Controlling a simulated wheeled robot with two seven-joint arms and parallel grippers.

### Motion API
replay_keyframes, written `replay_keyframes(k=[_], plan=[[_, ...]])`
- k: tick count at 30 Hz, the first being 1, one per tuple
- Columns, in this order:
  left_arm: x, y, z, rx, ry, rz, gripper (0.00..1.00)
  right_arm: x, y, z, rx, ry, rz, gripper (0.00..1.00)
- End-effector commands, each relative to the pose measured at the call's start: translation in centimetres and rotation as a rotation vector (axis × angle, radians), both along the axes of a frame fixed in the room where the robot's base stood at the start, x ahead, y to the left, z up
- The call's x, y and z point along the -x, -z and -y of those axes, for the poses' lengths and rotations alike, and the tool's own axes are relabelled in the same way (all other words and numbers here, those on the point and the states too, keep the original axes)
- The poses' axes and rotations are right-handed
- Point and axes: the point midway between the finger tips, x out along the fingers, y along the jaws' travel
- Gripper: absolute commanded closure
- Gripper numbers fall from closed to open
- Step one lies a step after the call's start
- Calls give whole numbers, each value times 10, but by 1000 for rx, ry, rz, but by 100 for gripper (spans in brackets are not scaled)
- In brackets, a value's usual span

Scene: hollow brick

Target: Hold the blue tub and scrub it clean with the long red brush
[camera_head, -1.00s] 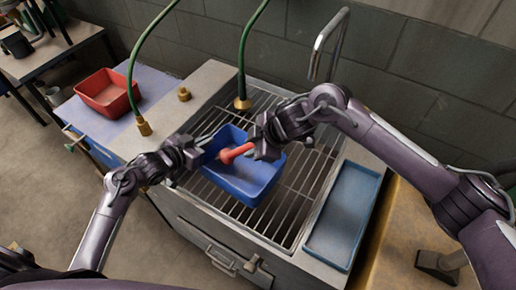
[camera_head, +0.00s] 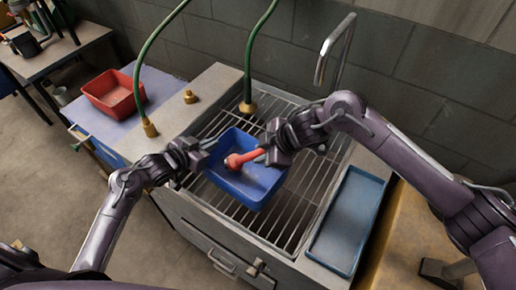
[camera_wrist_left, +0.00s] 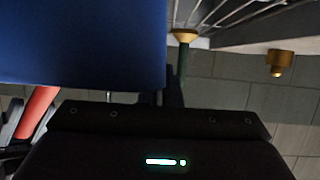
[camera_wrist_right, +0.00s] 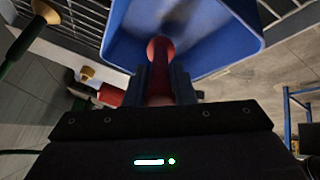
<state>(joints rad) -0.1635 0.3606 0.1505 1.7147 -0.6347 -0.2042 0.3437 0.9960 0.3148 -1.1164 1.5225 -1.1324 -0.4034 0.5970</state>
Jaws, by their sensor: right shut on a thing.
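The blue tub (camera_head: 256,188) rests on the metal grating, its open side up. My left gripper (camera_head: 206,147) is at the tub's left wall. In the left wrist view the tub (camera_wrist_left: 75,40) fills the upper left and hides part of the fingers, so I cannot tell whether they are closed on the wall. My right gripper (camera_head: 262,152) is shut on the red brush (camera_head: 238,161), holding it inside the tub. In the right wrist view the brush (camera_wrist_right: 160,52) points into the tub (camera_wrist_right: 210,30). Whether its head touches the tub is unclear.
A red bin (camera_head: 113,93) stands on the side table at the left. A shallow blue tray (camera_head: 348,215) lies right of the grating. Two green hoses end in brass fittings (camera_head: 149,127) near the sink. A metal faucet (camera_head: 333,50) rises behind the grating (camera_head: 300,205).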

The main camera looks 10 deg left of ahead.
Motion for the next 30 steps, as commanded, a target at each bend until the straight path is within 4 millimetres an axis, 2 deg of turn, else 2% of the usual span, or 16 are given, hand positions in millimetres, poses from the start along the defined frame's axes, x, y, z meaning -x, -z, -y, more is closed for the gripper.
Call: replay_keyframes(k=[9, 17, 30], plan=[[0, 0, 0, 0, 0, 0, 100, 10, -1, 23, 0, 1, 0, 100], [0, 0, 0, -1, 0, 0, 100, 14, -3, 32, -1, 0, 1, 100], [0, 0, 0, 0, 0, 0, 100, 28, -5, 60, -1, 1, 2, 100]])
